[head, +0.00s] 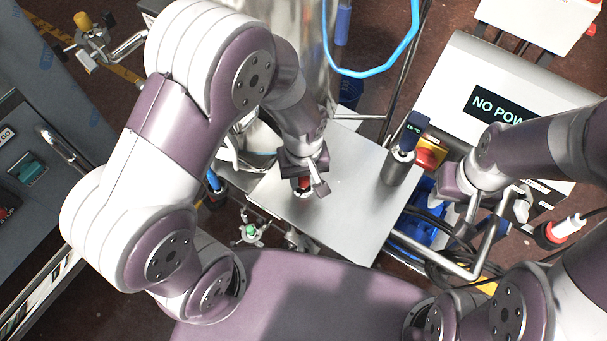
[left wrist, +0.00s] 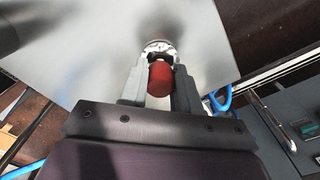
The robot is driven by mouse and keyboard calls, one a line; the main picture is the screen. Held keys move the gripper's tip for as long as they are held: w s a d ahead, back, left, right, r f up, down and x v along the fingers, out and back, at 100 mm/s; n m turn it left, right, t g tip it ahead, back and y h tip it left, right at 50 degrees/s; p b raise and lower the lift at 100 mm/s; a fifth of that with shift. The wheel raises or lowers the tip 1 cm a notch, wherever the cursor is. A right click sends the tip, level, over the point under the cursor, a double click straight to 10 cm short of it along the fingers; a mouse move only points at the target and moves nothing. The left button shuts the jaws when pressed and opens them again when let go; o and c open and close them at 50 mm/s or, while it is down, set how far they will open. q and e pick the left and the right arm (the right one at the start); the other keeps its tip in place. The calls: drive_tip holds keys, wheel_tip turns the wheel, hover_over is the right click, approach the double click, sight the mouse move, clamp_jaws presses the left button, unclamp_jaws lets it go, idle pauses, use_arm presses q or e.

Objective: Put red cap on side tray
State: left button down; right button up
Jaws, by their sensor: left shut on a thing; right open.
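My left gripper (head: 305,190) is shut on the red cap (head: 303,182), over the grey metal side tray (head: 345,215). In the left wrist view the red cap (left wrist: 160,80) sits between the two fingers, with a shiny metal part at its far end. The side tray (left wrist: 95,70) fills much of the background there. I cannot tell whether the cap touches the tray. My right gripper (head: 492,205) is open and empty, to the right of the tray.
A dark-topped cylindrical device (head: 400,155) stands at the tray's right edge. A steel vessel (head: 300,45) rises behind the tray. A box with a "NO POW" display (head: 500,105) is at the right. Cables and a bent metal pipe (head: 480,255) lie near my right gripper.

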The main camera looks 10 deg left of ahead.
use_arm(q)
drive_tip(key=shift+f, duration=0.15)
drive_tip(key=c, duration=0.8)
unclamp_jaws()
wheel_tip(320, 180, up, 12)
drive_tip(key=s+a+f+m+t, duration=0.1)
drive_tip(key=s+a+m, duration=0.2)
drive_tip(key=a, duration=0.6)
drive_tip(key=shift+s+f+m, duration=0.15)
drive_tip(key=shift+f+m, duration=0.2)
drive_tip(key=shift+m, duration=0.75)
drive_tip(key=shift+d, duration=0.1)
